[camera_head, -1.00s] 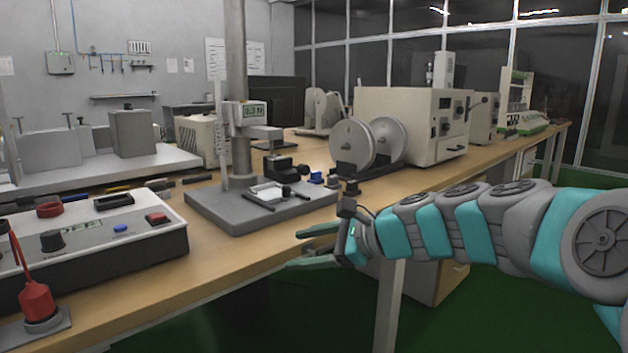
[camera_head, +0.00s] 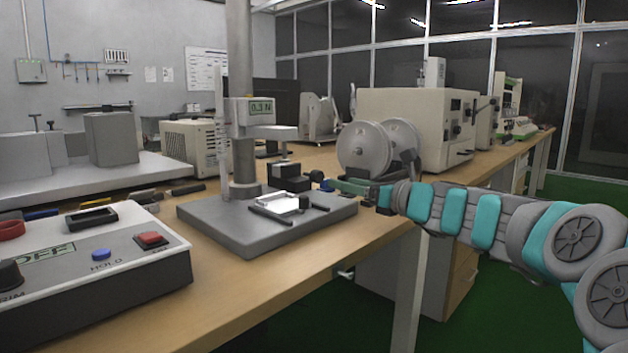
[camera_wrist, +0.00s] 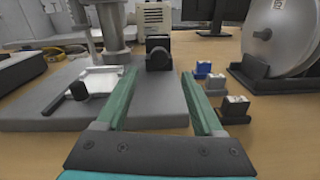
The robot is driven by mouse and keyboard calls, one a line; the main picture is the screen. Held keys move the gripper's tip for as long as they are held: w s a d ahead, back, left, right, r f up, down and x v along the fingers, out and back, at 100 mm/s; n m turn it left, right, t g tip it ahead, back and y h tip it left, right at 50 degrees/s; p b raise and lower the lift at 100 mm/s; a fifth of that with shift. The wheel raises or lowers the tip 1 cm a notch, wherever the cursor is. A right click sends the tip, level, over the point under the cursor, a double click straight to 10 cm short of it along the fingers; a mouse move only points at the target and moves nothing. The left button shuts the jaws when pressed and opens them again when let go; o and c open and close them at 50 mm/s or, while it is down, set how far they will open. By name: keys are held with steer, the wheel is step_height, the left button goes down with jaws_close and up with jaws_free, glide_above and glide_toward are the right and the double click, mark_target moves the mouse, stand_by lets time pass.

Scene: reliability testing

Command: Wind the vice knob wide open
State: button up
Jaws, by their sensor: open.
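A small black vice (camera_head: 284,174) stands on the grey base plate of the test stand, behind a white-topped fixture (camera_head: 285,203). In the wrist view the vice (camera_wrist: 157,42) is straight ahead, with its round dark knob (camera_wrist: 159,60) facing me. My gripper (camera_head: 334,184) reaches in from the right at the plate's right edge. In the wrist view my gripper (camera_wrist: 158,75) has its two green fingers spread and empty, one each side of the line to the knob. The knob appears beyond the fingertips; I cannot tell the exact gap. The vice jaws' opening is not clear.
Small blocks (camera_wrist: 217,82) lie right of my fingers, near a large reel (camera_head: 365,152). A control box (camera_head: 100,270) sits at the front left. Open bench lies in front of the plate.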

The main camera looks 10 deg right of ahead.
mark_target(320, 178)
steer(key=b+x, duration=0.1)
steer(key=x, duration=0.6)
steer(key=shift+w+a, duration=0.1)
steer(key=shift+a, duration=0.1)
jaws_close()
stand_by(0.4)
